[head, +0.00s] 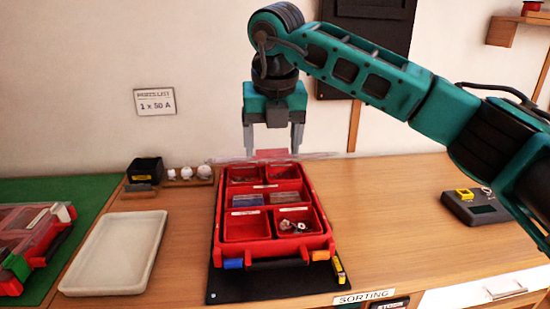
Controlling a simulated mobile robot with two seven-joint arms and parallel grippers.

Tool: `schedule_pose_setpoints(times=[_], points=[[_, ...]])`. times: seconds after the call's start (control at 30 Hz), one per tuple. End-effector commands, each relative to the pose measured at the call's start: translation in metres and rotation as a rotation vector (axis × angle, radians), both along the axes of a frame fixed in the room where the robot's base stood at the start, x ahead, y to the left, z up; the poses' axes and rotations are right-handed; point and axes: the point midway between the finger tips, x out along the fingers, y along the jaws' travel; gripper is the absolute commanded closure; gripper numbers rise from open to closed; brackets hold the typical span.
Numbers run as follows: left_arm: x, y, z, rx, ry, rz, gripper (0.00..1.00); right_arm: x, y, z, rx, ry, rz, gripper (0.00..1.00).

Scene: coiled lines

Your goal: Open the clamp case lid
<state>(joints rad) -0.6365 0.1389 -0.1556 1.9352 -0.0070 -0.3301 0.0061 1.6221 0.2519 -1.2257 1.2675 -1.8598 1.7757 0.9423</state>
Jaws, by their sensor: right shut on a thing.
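The red case (325,230) stands on a black mat at the middle of the table. Its compartments lie open to view; some hold small parts, and blue and orange latches show on its front. A clear lid (325,156) shows as a thin, nearly edge-on strip at the case's back. My right gripper (272,150) points down at the back of the case, its fingers on either side of a reddish part of the lid. It is shut on the lid; the exact contact is hard to see. My left gripper is out of view.
A second red case with a clear lid (27,228) lies on the green mat at left. A pale empty tray (115,255) is left of the middle case. A black box (145,170) and white round items stand behind. A dark device (478,208) sits at right.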

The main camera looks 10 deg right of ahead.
Motion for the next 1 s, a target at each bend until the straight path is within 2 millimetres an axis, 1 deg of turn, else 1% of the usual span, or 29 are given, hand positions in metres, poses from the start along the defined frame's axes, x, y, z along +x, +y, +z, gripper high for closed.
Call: schedule_pose_setpoints(times=[0.03, 0.1, 0.3, 0.47, 0.8, 0.83, 0.97, 1.0], points=[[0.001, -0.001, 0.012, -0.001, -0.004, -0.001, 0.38, 0.008, -0.002, 0.011, -0.002, -0.011, -0.008, 0.79], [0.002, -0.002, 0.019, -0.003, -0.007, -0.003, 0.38, 0.014, -0.002, 0.018, -0.001, -0.011, -0.008, 0.79], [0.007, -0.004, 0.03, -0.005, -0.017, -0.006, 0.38, 0.025, -0.002, 0.028, -0.003, -0.009, -0.007, 0.78], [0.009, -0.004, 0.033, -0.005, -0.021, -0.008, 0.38, 0.029, -0.003, 0.029, -0.004, -0.008, -0.008, 0.79], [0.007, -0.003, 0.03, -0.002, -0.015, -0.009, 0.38, 0.029, -0.003, 0.028, -0.005, -0.006, -0.009, 0.79], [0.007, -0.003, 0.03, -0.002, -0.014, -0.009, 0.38, 0.029, -0.003, 0.028, -0.005, -0.006, -0.009, 0.23], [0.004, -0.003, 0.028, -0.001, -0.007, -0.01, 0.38, 0.029, -0.003, 0.028, -0.003, -0.005, -0.007, 0.11], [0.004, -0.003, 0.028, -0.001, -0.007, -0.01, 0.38, 0.028, -0.002, 0.029, -0.003, -0.004, -0.007, 0.11]])
